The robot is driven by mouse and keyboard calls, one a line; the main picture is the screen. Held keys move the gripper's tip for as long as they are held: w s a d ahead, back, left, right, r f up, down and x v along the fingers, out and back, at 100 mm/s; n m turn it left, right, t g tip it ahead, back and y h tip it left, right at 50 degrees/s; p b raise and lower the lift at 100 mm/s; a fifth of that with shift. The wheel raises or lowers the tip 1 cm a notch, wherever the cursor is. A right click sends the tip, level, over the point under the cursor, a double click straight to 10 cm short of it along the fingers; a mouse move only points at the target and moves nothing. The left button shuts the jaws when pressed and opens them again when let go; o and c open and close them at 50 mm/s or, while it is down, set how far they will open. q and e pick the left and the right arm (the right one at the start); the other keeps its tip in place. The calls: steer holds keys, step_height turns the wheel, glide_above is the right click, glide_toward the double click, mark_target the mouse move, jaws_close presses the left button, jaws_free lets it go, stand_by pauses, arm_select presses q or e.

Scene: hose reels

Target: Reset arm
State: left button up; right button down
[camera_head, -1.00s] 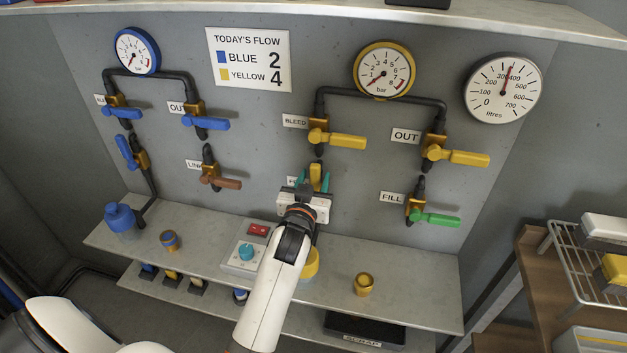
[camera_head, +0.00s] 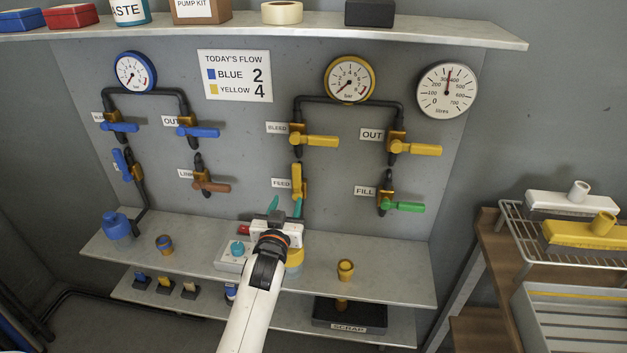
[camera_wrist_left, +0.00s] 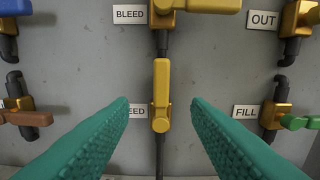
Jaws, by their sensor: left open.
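My left gripper (camera_head: 284,207) is open and empty, its two teal fingers just below the yellow FEED valve handle (camera_head: 297,181). In the left wrist view the FEED handle (camera_wrist_left: 161,92) stands upright between the spread fingers and farther off, against the grey panel. My left arm (camera_head: 247,315) reaches up from the bottom and covers part of the shelf. My right gripper does not show.
Yellow BLEED (camera_head: 320,142) and OUT (camera_head: 420,149) handles and the green FILL handle (camera_head: 408,206) lie sideways. A wire rack (camera_head: 516,232) stands at right.

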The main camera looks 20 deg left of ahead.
arm_select(q)
steer(key=s+d+f+m+g+h, duration=0.1)
steer(key=s+d+f+g, duration=0.1)
steer(key=s+f+g, duration=0.45)
steer(key=s+d+f+m+g+h, duration=0.1)
steer(key=s+d+f+h, duration=0.2)
steer(key=s, duration=0.7)
steer(key=s+d+f+m+g, duration=0.2)
steer(key=s+d+g, duration=0.1)
steer(key=s, duration=0.6)
steer(key=s+d+f+m+g, duration=0.1)
steer(key=s+d+g, duration=0.25)
steer(key=s, duration=0.55)
step_height(320, 180, down, 24)
steer(key=g, duration=0.1)
steer(key=s+a+f, duration=0.2)
steer(key=s+f, duration=0.6)
steer(key=f, duration=0.1)
steer(key=s+a+f+g, duration=0.1)
steer(key=s+a+f, duration=0.1)
steer(key=s+f, duration=0.7)
steer(key=shift+f+m+h, duration=0.2)
steer(key=shift+m+h, duration=0.1)
steer(key=shift+w, duration=0.1)
